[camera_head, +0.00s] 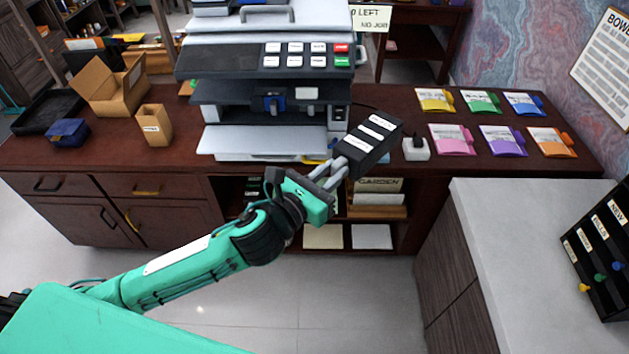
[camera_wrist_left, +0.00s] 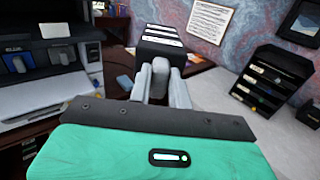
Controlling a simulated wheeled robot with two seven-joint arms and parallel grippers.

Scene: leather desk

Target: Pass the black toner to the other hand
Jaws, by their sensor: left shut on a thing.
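The black toner (camera_head: 372,138) is a dark block with white labels, held up in front of the desk to the right of the printer. My left gripper (camera_head: 342,172) is shut on its lower left end and holds it tilted, in the air. In the left wrist view the toner (camera_wrist_left: 160,42) shows beyond the grey fingers (camera_wrist_left: 160,80), with white labels on its top. The fingers hide part of its near end. My right gripper is in neither view.
A large printer (camera_head: 270,90) stands on the dark wooden desk (camera_head: 395,95). Several coloured packets (camera_head: 482,101) lie at the desk's right. A grey counter (camera_head: 500,230) at right holds a black organizer (camera_head: 600,245). Open floor lies in front of the desk.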

